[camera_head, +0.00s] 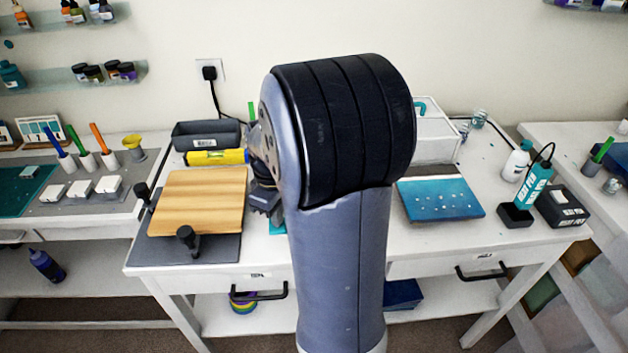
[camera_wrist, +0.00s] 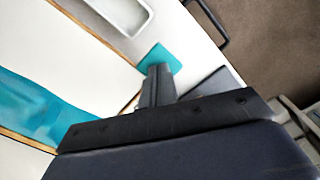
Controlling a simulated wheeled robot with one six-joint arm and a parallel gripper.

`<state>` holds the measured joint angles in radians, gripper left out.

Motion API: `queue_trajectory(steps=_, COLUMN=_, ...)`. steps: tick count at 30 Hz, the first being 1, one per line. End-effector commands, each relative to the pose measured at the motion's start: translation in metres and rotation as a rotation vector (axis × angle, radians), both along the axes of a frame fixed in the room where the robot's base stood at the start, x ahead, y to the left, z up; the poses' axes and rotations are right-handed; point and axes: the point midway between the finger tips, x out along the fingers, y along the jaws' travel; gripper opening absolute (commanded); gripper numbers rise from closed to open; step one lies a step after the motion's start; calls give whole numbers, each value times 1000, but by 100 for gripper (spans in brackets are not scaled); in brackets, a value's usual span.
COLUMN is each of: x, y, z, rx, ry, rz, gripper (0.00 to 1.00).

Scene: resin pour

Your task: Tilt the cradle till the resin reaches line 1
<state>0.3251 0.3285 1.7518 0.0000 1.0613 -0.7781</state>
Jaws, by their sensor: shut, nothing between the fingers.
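In the wrist view, my gripper (camera_wrist: 158,72) is shut and empty. Its fingertips lie over or against a small teal piece (camera_wrist: 163,57) near the table's front edge; I cannot tell if they touch. To the left is a pale panel with wood-coloured edges and a glossy teal band (camera_wrist: 35,108), perhaps the resin, but I cannot tell for sure. In the head view, my arm hides the table's middle, and my gripper (camera_head: 264,200) shows only in part beside it. I cannot make out the cradle or line 1 in either view.
A wooden board (camera_head: 200,198) with black clamps lies left of my arm. Behind it are a yellow level (camera_head: 216,157) and a dark bin (camera_head: 205,135). To the right are a blue panel (camera_head: 440,198), a white box (camera_head: 436,140), a teal bottle (camera_head: 533,185) and a black box (camera_head: 562,206).

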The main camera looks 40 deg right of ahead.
Motion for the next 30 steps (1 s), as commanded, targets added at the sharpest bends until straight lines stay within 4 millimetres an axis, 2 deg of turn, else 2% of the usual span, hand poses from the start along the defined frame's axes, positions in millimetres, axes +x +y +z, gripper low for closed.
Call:
queue_trajectory(steps=19, x=0, y=0, z=57, rx=0, ry=0, rz=0, gripper=0)
queue_trajectory(steps=30, x=0, y=0, z=59, rx=0, ry=0, rz=0, gripper=0)
